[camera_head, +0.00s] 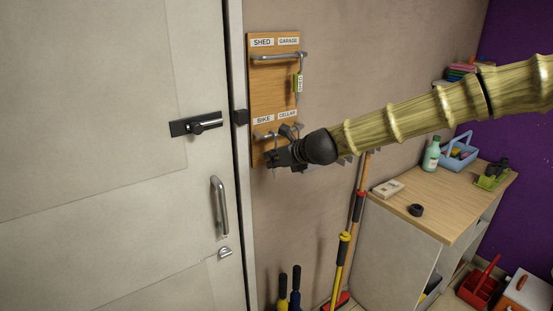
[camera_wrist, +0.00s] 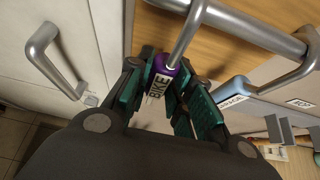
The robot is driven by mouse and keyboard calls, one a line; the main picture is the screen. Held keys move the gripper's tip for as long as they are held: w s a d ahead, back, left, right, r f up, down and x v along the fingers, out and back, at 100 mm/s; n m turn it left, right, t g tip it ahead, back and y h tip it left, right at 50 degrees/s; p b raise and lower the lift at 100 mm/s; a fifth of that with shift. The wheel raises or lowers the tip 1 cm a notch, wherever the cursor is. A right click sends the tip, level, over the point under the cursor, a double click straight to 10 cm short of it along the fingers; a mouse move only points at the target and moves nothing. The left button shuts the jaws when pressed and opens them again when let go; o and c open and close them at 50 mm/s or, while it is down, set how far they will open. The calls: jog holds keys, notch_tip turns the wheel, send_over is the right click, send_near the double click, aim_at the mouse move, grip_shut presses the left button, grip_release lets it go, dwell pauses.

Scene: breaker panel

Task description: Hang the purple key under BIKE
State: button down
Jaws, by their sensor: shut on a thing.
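The wooden key board (camera_head: 262,85) hangs on the wall right of the door, with labels SHED, GARAGE, BIKE (camera_head: 264,120) and CELLAR. My gripper (camera_head: 274,157) is at the board's lower part, just below the BIKE label. I cannot tell whether the key is on the hook. In the head view the key is hidden or too small to make out.
The door handle (camera_head: 219,205) is to the left. Broom handles (camera_head: 343,250) and a cabinet (camera_head: 440,205) stand below right.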

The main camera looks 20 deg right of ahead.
dwell(0.4)
jog(key=c, duration=1.2)
grip_release()
jog(key=shift+v, duration=6)
